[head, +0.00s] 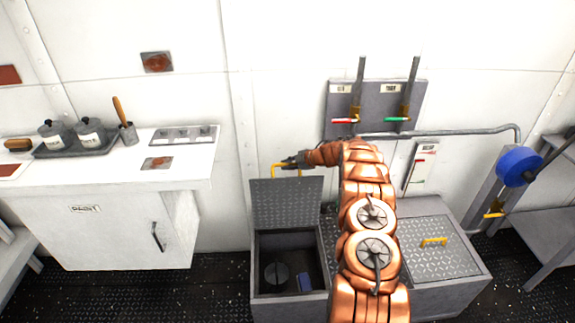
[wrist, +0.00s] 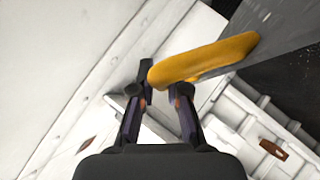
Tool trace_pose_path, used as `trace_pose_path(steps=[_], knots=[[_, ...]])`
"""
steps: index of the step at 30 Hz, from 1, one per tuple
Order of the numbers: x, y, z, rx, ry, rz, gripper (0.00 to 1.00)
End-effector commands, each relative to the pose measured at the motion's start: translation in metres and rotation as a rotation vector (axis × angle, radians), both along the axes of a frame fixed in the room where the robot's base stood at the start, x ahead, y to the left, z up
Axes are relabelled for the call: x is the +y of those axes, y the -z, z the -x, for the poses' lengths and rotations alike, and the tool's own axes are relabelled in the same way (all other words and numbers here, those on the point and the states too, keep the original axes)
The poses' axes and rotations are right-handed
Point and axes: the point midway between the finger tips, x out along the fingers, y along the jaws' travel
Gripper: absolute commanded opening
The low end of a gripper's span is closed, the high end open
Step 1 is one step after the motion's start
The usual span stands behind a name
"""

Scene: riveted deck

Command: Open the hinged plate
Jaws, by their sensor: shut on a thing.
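The hinged plate (head: 287,205) is grey tread metal and stands raised, near upright, at the back of the left compartment of a low grey locker. Its yellow handle (head: 275,168) is at the top edge. My gripper (head: 288,163) reaches it from the right and is shut on this handle. In the wrist view the handle (wrist: 205,60) lies at the fingertips (wrist: 160,92), with the grey plate (wrist: 275,25) behind it.
A second tread lid (head: 430,262) with a yellow handle lies closed at right. A lever panel (head: 345,105) and pipe are on the wall behind my arm. A blue wheel (head: 519,166) is at right.

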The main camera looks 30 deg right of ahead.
Motion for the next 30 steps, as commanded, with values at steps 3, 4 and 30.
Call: trace_pose_path(steps=[3, 4, 30], knots=[[0.005, -0.001, -0.002, -0.001, -0.007, -0.002, 0.15], [0.005, -0.001, -0.002, -0.001, -0.008, -0.001, 0.18], [-0.026, -0.033, 0.039, -0.003, 0.004, 0.002, 0.26]])
